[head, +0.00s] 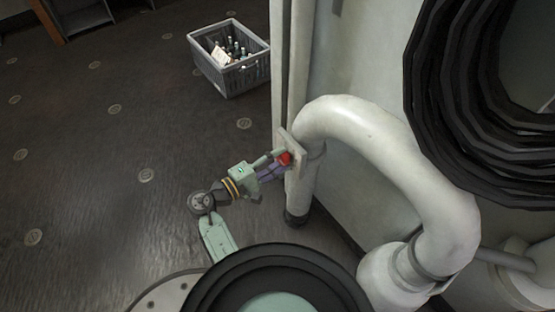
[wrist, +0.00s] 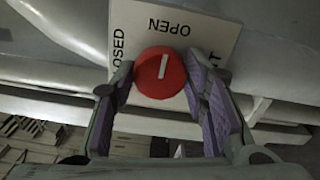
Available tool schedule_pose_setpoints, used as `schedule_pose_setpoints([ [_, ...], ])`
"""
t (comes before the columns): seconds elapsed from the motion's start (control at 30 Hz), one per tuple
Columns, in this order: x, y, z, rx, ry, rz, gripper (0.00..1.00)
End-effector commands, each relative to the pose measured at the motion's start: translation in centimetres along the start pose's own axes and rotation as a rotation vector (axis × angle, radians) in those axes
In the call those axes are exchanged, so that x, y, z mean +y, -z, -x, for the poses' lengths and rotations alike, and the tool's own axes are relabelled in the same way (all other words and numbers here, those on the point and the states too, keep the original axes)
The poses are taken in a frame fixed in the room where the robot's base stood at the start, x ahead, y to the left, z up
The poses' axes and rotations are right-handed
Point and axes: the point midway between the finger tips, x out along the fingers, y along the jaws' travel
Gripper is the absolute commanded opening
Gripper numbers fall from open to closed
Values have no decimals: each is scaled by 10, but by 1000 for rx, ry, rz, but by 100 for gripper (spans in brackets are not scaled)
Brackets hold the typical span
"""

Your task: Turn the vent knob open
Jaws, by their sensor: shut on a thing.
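The vent knob (wrist: 161,73) is red and round with a white line on its face. It sits on a pale plate (wrist: 206,38) that reads OPEN and CLOSED, with a third word partly hidden at the right. The white line runs nearly straight up in the wrist view, toward OPEN, with a slight tilt. My gripper (wrist: 160,82) has its purple-padded fingers on either side of the knob, shut on it. In the head view the red knob (head: 285,158) shows at the tip of my gripper (head: 278,160), against the plate (head: 291,150) beside the white pipe.
A thick white pipe (head: 400,150) bends over to the right of the plate. Black ribbed hose (head: 440,100) hangs at the upper right. A grey crate (head: 232,80) with bottles stands on the dark floor behind.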

Motion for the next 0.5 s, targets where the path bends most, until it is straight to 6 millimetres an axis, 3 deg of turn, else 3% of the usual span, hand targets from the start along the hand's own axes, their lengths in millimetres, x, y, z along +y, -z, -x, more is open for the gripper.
schedule_pose_setpoints([
  [0.1,0,0,0,0,1,-1,13],
  [0.13,0,0,0,0,1,-1,41],
  [0.4,0,0,0,0,1,0,59],
  [0.5,0,0,0,0,0,0,61],
])
